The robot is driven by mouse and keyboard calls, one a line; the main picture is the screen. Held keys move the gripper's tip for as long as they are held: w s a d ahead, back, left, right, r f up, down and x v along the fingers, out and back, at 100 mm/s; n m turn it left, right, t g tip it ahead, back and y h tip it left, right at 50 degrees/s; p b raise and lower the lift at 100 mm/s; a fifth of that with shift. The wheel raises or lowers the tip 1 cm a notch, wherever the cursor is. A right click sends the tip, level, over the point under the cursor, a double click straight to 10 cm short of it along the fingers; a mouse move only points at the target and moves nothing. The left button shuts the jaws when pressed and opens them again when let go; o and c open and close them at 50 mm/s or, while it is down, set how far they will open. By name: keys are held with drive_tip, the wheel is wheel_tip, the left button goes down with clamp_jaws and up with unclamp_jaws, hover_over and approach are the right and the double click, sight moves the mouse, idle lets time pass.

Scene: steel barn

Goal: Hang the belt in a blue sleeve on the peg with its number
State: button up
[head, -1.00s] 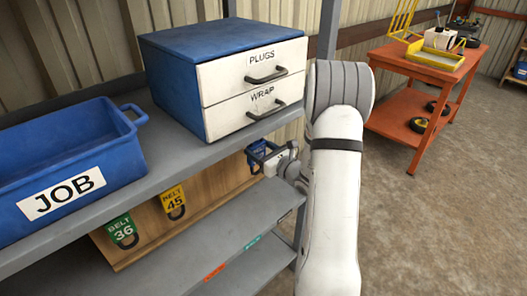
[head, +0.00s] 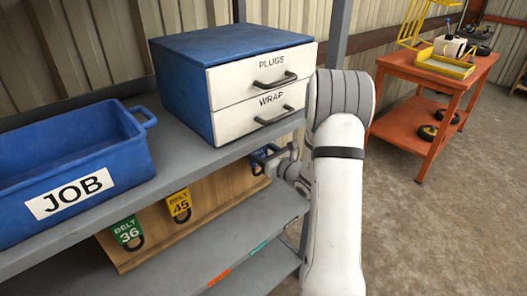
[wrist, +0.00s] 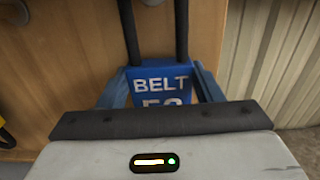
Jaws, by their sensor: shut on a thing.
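My gripper (head: 266,159) is below the upper shelf, by the right end of the wooden board. In the wrist view its blue fingers (wrist: 160,72) are shut on the blue sleeve (wrist: 161,84), marked "BELT" and a number starting with 5; the other digit is mostly hidden. The black belt (wrist: 181,30) rises from the sleeve in front of the wooden board (wrist: 70,60). A round grey peg end (wrist: 152,2) shows at the top edge, near the belt; I cannot tell whether they touch. On the board (head: 222,191) hang a yellow sleeve 45 (head: 179,204) and a green sleeve 36 (head: 127,231).
Above the board are the shelf (head: 190,165), a blue JOB bin (head: 110,165) and a PLUGS/WRAP drawer box (head: 258,75). A lower shelf (head: 240,235) lies beneath. A shelf post (head: 337,35) stands behind my arm. An orange cart (head: 430,80) is at right.

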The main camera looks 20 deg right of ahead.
drive_tip(key=shift+f+b, duration=0.1)
drive_tip(key=shift+b, duration=0.2)
drive_tip(key=shift+f+b, duration=0.5)
drive_tip(key=shift+b, duration=0.05)
idle(0.5)
drive_tip(key=o, duration=1.1)
drive_tip(key=shift+s, duration=0.1)
